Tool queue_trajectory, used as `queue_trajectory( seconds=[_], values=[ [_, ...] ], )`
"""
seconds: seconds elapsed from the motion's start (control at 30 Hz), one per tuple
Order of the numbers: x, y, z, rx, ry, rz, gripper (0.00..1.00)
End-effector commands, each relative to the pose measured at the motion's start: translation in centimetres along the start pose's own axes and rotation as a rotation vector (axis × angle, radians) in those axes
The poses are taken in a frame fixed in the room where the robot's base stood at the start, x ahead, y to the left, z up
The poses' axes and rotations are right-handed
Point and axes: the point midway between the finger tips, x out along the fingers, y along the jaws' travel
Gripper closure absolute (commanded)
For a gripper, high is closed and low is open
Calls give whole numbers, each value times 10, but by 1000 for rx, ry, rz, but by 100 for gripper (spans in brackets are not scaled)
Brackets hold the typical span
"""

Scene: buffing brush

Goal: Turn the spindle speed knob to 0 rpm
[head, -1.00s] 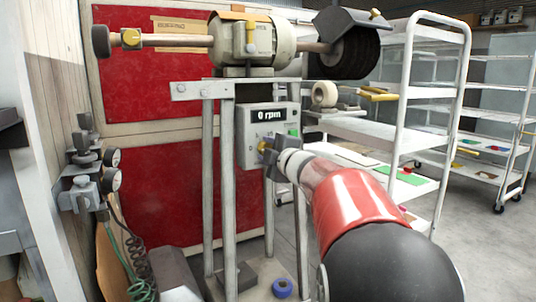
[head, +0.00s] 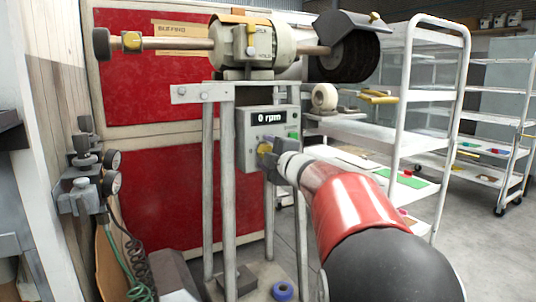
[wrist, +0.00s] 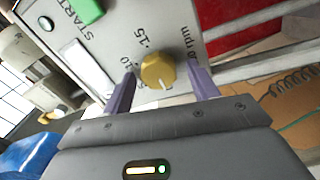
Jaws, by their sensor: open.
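The yellow spindle speed knob (wrist: 158,72) sits on a grey control panel with printed numbers around it. Its white pointer mark faces the bottom of the wrist view, toward my gripper's palm. My gripper (wrist: 161,76) is open, with one purple finger on each side of the knob. I cannot tell whether either finger touches it. In the head view the knob (head: 264,148) is partly hidden by my gripper (head: 268,154).
A green START button (wrist: 86,10) is on the same panel. The buffing motor (head: 262,45) stands on the frame above. White shelf carts (head: 400,110) stand to the right, and gauges and hoses (head: 112,170) are at the left.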

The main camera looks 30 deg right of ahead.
Motion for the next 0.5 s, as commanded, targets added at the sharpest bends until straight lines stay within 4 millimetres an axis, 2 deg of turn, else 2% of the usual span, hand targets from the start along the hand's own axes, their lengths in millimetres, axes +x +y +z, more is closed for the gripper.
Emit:
queue_trajectory(
  seconds=[0.17, 0.5],
  values=[
    [-6, 1, 0, 0, 0, 1, 41],
    [-61, 1, 0, -1, -1, 2, 41]
  ],
)
